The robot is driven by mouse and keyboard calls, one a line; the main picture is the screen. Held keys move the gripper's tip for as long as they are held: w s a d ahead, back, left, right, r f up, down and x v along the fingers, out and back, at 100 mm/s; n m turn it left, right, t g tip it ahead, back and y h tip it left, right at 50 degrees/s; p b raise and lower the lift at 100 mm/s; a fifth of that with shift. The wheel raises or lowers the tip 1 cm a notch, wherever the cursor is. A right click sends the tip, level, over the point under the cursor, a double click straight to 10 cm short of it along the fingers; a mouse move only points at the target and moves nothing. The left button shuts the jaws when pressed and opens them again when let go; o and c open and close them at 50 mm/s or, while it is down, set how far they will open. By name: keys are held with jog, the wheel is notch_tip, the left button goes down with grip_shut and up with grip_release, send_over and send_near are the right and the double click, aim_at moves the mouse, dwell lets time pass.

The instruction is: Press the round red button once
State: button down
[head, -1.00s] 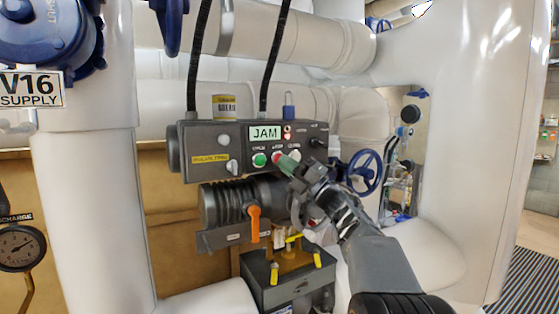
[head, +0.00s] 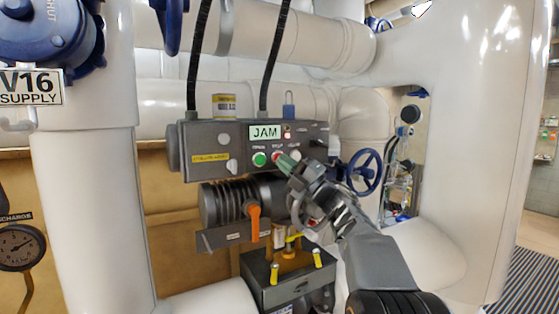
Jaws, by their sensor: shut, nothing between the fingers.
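The round red button (head: 275,156) is on the front of the dark grey control box (head: 205,143), just right of a round green button (head: 259,159). It is partly covered by my gripper's tip. My gripper (head: 286,163) is shut and empty, with its greenish fingertips right in front of the red button at its lower right. I cannot tell whether the tips touch the button or whether it is pushed in. A lit display above the buttons reads "JAM".
A white round button (head: 294,154) sits to the right. An orange lever (head: 253,222) hangs below the box. A blue handwheel (head: 366,171) stands to the right. Large white pipes (head: 95,215) surround the box. Black cables (head: 197,60) run up from it.

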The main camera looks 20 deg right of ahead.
jog(key=shift+w+a, duration=0.1)
jog(key=shift+w, duration=0.3)
dwell(1.2)
jog(key=shift+s+f+b, duration=0.1)
jog(key=shift+f+b, duration=0.25)
jog(key=shift+b, duration=0.25)
jog(key=shift+s+d+b, duration=0.2)
jog(key=shift+s+b, duration=0.1)
jog(key=shift+s, duration=0.1)
jog(key=shift+r, duration=0.1)
jog(key=s+b, duration=0.3)
jog(key=s, duration=0.2)
jog(key=shift+d+r+b, duration=0.1)
jog(key=shift+d+b, duration=0.1)
jog(key=shift+b, duration=0.2)
dwell(1.0)
